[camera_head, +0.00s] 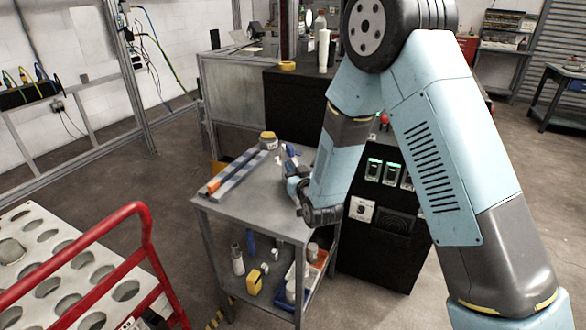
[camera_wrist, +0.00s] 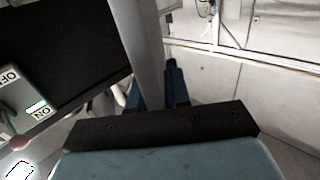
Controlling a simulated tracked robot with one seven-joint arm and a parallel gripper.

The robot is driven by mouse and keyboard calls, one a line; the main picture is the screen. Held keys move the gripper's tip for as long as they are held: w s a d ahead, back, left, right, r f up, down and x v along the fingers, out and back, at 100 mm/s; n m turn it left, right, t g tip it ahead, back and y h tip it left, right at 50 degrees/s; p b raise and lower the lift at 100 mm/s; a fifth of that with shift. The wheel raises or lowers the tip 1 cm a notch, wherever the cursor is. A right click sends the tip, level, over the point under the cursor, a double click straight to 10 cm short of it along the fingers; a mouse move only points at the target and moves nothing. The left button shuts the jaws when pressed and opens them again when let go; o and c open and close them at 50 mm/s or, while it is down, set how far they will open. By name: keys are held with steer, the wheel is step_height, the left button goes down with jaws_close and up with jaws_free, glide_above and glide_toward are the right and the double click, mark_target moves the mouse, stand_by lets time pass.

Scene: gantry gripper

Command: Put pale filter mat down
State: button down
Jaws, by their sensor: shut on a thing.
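My gripper (camera_head: 289,163) is over the grey cart's top (camera_head: 245,205), near its back right part. A small pale piece, which looks like the pale filter mat (camera_head: 281,158), shows at the fingertips in the head view. Most of it is hidden, and I cannot tell whether it touches the cart top.
A long bar with an orange end (camera_head: 214,187) lies along the cart's left side, near a yellow-lidded jar (camera_head: 268,143). The cart's front top is clear. A black cabinet with switches (camera_head: 374,170) stands at right. A red-railed perforated white rack (camera_head: 70,265) stands front left.

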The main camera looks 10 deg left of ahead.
steer(key=c, duration=1.1)
jaws_free()
steer(key=shift+f, duration=0.1)
steer(key=v, duration=1.2)
